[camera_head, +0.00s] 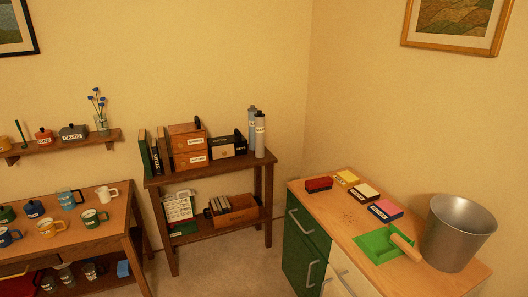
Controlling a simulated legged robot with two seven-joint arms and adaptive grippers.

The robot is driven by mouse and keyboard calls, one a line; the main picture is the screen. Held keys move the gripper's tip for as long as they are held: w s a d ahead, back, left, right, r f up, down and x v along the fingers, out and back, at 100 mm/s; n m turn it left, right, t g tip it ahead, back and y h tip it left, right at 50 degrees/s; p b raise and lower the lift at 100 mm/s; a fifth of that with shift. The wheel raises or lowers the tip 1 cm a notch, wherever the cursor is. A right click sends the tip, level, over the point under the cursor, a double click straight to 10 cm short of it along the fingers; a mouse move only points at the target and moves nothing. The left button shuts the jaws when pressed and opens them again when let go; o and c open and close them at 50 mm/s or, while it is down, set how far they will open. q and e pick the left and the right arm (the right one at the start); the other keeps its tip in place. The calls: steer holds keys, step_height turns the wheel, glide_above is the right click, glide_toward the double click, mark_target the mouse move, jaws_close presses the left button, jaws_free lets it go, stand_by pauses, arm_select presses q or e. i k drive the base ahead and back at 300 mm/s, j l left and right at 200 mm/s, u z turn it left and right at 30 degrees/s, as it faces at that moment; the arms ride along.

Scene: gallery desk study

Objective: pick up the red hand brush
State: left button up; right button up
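A small dark red block-like item (319,184), which looks like the red hand brush, lies at the back left of the wooden cabinet top (346,217). Its bristles and handle are too small to make out. Neither of my grippers is in view.
On the same top are a yellow item (347,177), several small coloured boxes or pads (385,210), a green dustpan (378,244) with a wooden handle, and a metal bucket (457,233). A dark wooden shelf (215,171) and a mug table (72,235) stand to the left.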

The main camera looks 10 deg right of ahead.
mark_target(318, 185)
steer(key=i+z, duration=0.35)
steer(key=i+j+z, duration=0.55)
steer(key=i+z, duration=0.15)
steer(key=i, duration=0.15)
